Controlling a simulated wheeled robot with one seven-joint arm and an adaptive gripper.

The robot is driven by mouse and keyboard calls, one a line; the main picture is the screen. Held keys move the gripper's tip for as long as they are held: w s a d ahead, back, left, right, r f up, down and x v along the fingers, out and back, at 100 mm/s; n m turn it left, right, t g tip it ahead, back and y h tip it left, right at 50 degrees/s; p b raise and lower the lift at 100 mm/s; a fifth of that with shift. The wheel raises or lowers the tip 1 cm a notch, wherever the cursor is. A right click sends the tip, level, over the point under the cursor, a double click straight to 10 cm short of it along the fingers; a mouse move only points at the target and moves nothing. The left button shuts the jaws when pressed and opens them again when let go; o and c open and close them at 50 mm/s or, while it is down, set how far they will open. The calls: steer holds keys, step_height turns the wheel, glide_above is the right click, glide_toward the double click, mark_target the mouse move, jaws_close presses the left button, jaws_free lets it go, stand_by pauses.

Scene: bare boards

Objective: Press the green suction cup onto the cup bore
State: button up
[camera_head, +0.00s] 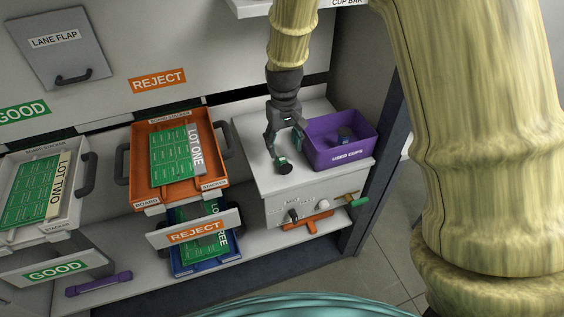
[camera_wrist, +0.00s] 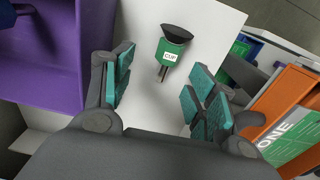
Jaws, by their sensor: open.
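The green suction cup (camera_wrist: 173,49) has a wide dark lip, a "CUP" label and a thin two-pronged stem. It appears on its side over the white top of the cabinet, just ahead of my fingertips in the wrist view. In the head view its dark round lip (camera_head: 285,168) shows just below my gripper (camera_head: 284,146). My gripper is open, with teal-padded fingers (camera_wrist: 160,92) on either side of the stem end and clear space between pads and cup. I cannot make out the cup bore in either view.
The purple "USED CUPS" bin (camera_head: 354,154) stands right of my gripper, with a dark item inside. The white cabinet (camera_head: 260,181) has knobs and coloured handles in front. The orange tray (camera_head: 139,176) with the "LOT ONE" board is left. A white tray (camera_head: 75,212) holds "LOT TWO".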

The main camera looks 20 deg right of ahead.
mark_target(281, 157)
steer(key=shift+s+a+f, duration=0.1)
steer(key=shift+s+f, duration=0.05)
steer(key=shift+f, duration=0.1)
steer(key=f, duration=0.2)
steer(key=f+p, duration=0.1)
steer(key=shift+a+f, duration=0.35)
steer(key=shift+a, duration=0.05)
steer(key=shift+f, duration=0.55)
steer(key=c, duration=1.1)
